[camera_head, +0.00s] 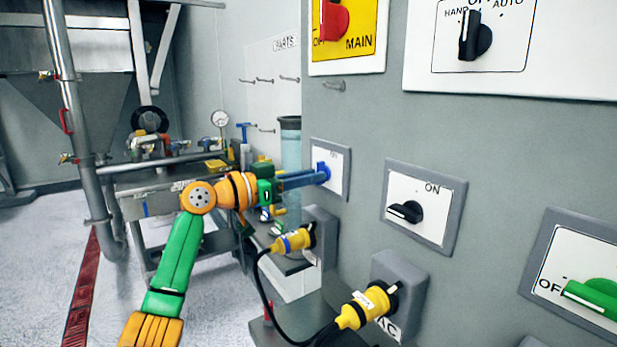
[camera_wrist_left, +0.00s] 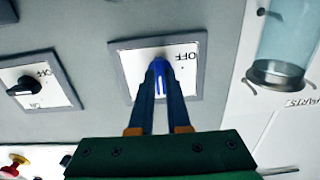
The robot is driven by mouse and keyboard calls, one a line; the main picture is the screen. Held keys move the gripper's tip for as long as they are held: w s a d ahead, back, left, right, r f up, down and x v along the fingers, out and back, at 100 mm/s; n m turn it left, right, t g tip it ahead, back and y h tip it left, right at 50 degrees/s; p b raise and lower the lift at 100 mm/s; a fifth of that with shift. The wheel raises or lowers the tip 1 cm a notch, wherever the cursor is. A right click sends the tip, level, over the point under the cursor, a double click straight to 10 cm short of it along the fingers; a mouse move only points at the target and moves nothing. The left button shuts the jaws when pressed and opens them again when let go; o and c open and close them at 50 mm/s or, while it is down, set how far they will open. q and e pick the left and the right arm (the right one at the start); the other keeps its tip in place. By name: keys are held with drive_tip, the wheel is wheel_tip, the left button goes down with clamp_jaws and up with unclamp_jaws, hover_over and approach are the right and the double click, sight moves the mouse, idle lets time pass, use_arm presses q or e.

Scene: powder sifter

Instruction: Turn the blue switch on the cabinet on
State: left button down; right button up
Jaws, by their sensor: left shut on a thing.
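The blue switch (camera_head: 324,172) is on a white plate with a grey frame (camera_head: 346,172), on the left part of the grey cabinet front (camera_head: 375,130). My left gripper (camera_head: 314,178) reaches it from the left, its fingers shut on the knob. In the left wrist view the blue switch (camera_wrist_left: 158,72) sits between the two dark fingertips (camera_wrist_left: 158,88). An OFF label shows to the right of the knob there. The fingers partly hide the knob, so its exact setting is hard to tell. My right gripper is not in view.
To the right are a black switch (camera_head: 405,212) and a green switch (camera_head: 592,294). Yellow plugs (camera_head: 292,241) with a black cable stick out below. A red switch (camera_head: 332,18) is above. A clear tube (camera_head: 290,150) stands close behind my left fingers.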

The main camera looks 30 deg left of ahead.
use_arm(q)
drive_tip(key=c, duration=0.9)
unclamp_jaws()
drive_tip(key=shift+w, duration=0.1)
drive_tip(key=b+v, duration=0.4)
drive_tip(key=v, duration=0.3)
